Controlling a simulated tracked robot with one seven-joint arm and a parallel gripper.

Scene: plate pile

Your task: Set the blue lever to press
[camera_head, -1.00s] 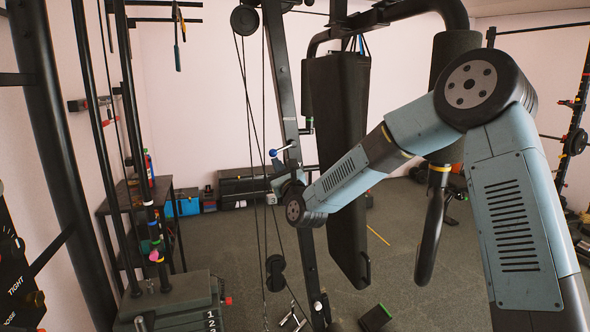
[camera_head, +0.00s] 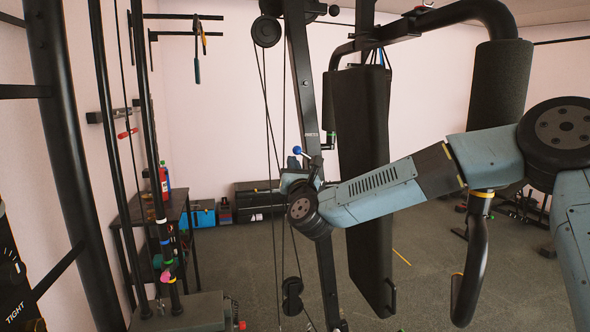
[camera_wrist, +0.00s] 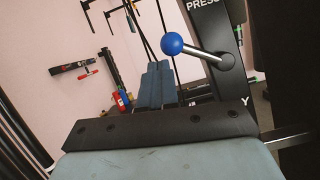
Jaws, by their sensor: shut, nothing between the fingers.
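The blue lever has a round blue knob (camera_wrist: 172,44) on a metal shaft that runs right and down to its pivot on a black upright in the wrist view. The knob points up and left. Lettering "PRESS" (camera_wrist: 203,4) shows above the lever, and a letter "Y" lower down. In the head view the blue knob (camera_head: 297,150) stands just above my gripper (camera_head: 293,163). In the wrist view my gripper (camera_wrist: 155,68) is shut and empty, with its fingers left of and below the knob. I cannot tell whether they touch the lever.
The machine's black padded board (camera_head: 362,160) hangs right of the upright, behind my forearm. Cables run down left of the lever. A black shelf (camera_head: 150,210) with a red bottle and a blue box (camera_head: 203,214) stand farther back left. Floor shows between.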

